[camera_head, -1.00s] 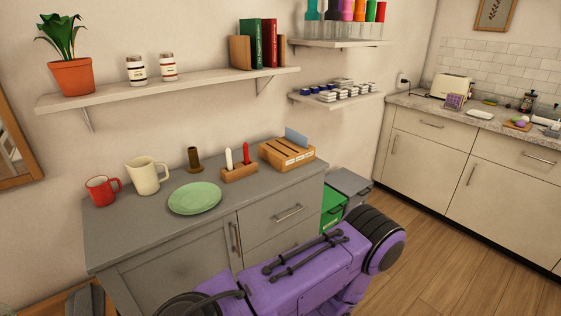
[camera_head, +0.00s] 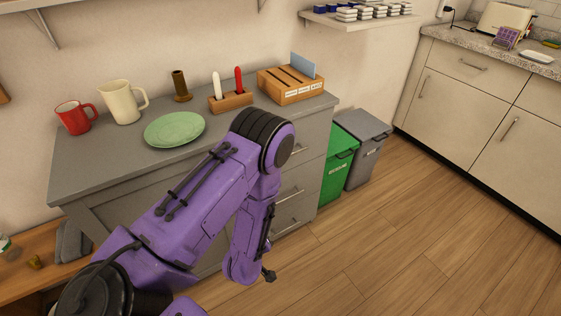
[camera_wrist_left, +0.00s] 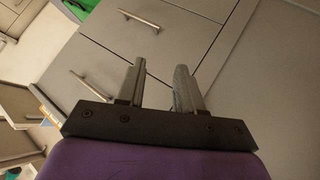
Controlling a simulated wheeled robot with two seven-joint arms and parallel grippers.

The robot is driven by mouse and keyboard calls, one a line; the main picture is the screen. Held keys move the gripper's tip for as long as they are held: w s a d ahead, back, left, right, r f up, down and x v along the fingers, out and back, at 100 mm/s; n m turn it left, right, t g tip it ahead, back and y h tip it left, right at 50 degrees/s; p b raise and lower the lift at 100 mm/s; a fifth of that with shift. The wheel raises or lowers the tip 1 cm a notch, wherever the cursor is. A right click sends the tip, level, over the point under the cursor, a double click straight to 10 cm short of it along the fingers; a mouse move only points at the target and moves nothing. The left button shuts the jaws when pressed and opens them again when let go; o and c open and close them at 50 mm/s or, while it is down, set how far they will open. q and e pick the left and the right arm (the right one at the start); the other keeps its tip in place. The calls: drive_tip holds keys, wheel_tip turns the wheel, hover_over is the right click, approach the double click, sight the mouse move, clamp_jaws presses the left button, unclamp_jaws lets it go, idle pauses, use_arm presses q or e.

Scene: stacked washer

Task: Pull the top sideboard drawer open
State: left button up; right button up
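The grey sideboard (camera_head: 90,175) stands against the wall, with a column of drawers at its right end. The top drawer (camera_head: 314,137) looks shut. Its bar handle (camera_head: 298,150) shows just right of my left arm's purple elbow, which hides part of the drawer front. Lower drawer handles (camera_head: 291,194) show below. My left arm bends down in front of the drawers. In the left wrist view my left gripper (camera_wrist_left: 160,75) is open and empty, its fingers apart. Grey fronts with bar handles (camera_wrist_left: 90,85) lie beyond them, clear of the fingers. My right gripper is out of view.
On the sideboard are a red mug (camera_head: 74,118), a cream jug (camera_head: 122,102), a green plate (camera_head: 174,129), a candle holder (camera_head: 231,101) and a wooden organizer (camera_head: 290,86). Green (camera_head: 338,165) and grey (camera_head: 367,150) bins stand to the right. The wooden floor (camera_head: 400,240) ahead is clear.

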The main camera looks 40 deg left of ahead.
use_arm(q)
drive_tip(key=w+a+r+n+t+y+b, duration=0.1)
drive_tip(key=w+a+r+n+t+b, duration=0.1)
drive_tip(key=w, duration=0.7)
drive_tip(key=w+a+r+n+t+y+b, duration=0.1)
drive_tip(key=w+a+r+n+t+b, duration=0.2)
drive_tip(key=w, duration=0.7)
drive_tip(key=w+a+r+n+t+b, duration=0.3)
drive_tip(key=w+b, duration=0.1)
drive_tip(key=w, duration=0.6)
drive_tip(key=shift+w+a+r+n+t+y, duration=0.1)
drive_tip(key=shift+w+a+n+t+y, duration=0.15)
drive_tip(key=shift+n+t+y, duration=0.15)
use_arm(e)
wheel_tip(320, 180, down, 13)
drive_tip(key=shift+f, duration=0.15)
use_arm(q)
clamp_jaws()
